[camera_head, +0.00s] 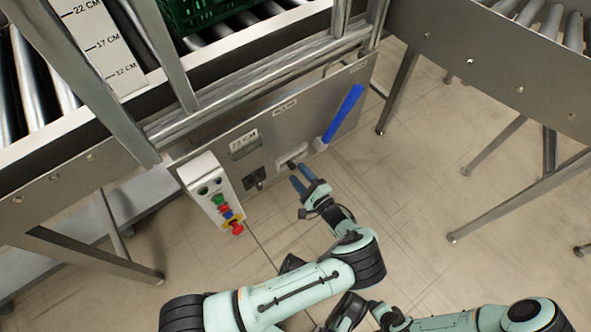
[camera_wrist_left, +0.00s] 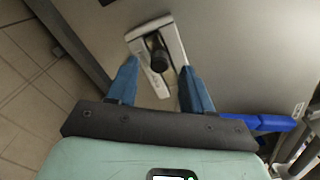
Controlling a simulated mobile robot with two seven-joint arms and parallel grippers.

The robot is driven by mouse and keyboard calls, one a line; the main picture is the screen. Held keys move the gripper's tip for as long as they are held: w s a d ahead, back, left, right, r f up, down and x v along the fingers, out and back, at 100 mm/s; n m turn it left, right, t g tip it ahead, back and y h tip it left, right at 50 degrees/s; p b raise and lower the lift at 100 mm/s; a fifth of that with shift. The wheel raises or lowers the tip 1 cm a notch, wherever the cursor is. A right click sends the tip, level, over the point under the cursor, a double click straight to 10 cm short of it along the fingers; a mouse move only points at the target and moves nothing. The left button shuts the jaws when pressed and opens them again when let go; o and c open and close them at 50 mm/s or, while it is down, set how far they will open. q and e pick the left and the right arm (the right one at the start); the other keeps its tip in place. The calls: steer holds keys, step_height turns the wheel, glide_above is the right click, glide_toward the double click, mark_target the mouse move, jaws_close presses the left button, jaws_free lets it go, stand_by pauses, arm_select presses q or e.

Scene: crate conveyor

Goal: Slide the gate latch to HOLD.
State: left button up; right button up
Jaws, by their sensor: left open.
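The gate latch is a pale slotted plate with a dark knob on the grey machine panel. In the left wrist view the latch's dark knob (camera_wrist_left: 156,55) stands toward the upper part of the plate (camera_wrist_left: 171,38). In the head view the latch (camera_head: 291,161) is small, low on the panel, and its label cannot be read. My left gripper (camera_head: 300,175) is open with blue fingers, just in front of the latch. In the left wrist view the gripper (camera_wrist_left: 160,72) has the knob between its fingers in the picture; contact cannot be told.
A blue-handled lever (camera_head: 343,115) is right of the latch on the panel (camera_head: 215,150). A white button box (camera_head: 208,186) hangs further left. A green crate (camera_head: 195,12) sits above on rollers.

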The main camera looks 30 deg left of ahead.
arm_select(q)
steer(key=shift+x, duration=1.45)
arm_select(e)
steer(key=shift+s+f, duration=0.4)
steer(key=shift+s, duration=0.1)
